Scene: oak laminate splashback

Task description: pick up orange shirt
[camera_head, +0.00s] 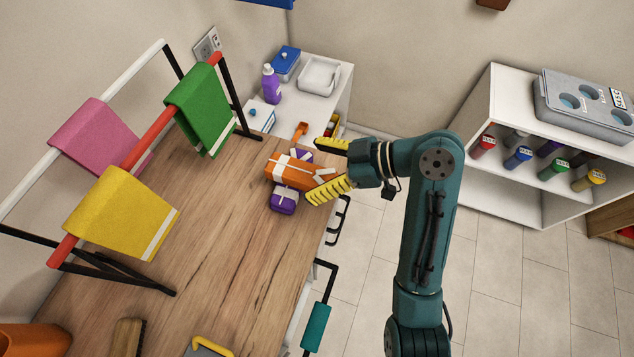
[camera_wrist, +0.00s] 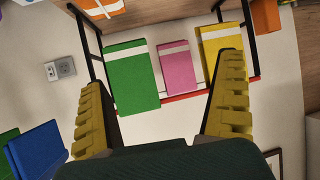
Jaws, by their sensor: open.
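The orange shirt (camera_head: 290,171), folded and crossed by white bands, lies on a purple folded bundle (camera_head: 284,200) near the right edge of the wooden counter. The purple shows on two sides of it. My gripper (camera_head: 331,168) is open, with its yellow ribbed fingers spread at the shirt's right side. One finger overlaps the shirt's right end in the head view, and I cannot tell if they touch. In the wrist view a white-banded orange piece (camera_wrist: 98,8) shows at the top edge, outside the space between the fingers (camera_wrist: 160,75).
A rack with pink (camera_head: 93,137), yellow (camera_head: 122,214) and green (camera_head: 203,108) cloths stands left on the counter (camera_head: 215,255). Behind are a purple bottle (camera_head: 271,84) and a white tray (camera_head: 319,76). A white shelf (camera_head: 515,185) stands right. The middle counter is clear.

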